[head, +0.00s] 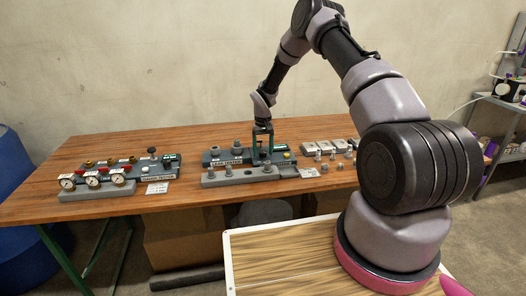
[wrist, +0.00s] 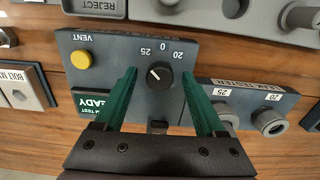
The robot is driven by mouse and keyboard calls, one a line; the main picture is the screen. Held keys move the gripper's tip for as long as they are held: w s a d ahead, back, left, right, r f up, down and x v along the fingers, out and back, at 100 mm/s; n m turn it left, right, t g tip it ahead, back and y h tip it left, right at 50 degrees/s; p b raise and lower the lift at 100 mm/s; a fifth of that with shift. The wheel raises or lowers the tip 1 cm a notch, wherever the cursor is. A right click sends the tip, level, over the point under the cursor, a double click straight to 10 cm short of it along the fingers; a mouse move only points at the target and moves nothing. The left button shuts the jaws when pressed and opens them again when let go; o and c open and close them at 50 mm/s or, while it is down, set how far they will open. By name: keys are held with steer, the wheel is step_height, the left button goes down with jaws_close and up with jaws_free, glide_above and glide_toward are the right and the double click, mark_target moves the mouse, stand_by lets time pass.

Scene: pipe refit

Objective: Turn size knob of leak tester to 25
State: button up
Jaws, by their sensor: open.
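The leak tester (wrist: 110,50) is a dark grey box on the bench; it also shows in the head view (head: 222,160). Its black round size knob (wrist: 159,75) has a small white mark, with labels 25, 0 and 20 around it. The mark seems to point toward the 25 side, but it is too small to be sure. My gripper (wrist: 160,74) is open, its two green fingers on either side of the knob with gaps to both. In the head view my gripper (head: 262,142) is over the tester, and the knob cannot be made out.
A yellow vent button (wrist: 81,60) and a green display (wrist: 98,103) sit left of the knob. Sockets labelled 25 and 20 (wrist: 268,121) are at right. A gauge station (head: 95,180) stands at left on the wooden bench (head: 140,222).

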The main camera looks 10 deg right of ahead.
mark_target(263, 152)
step_height(263, 152, up, 11)
steer(key=shift+f, duration=0.2)
stand_by(0.3)
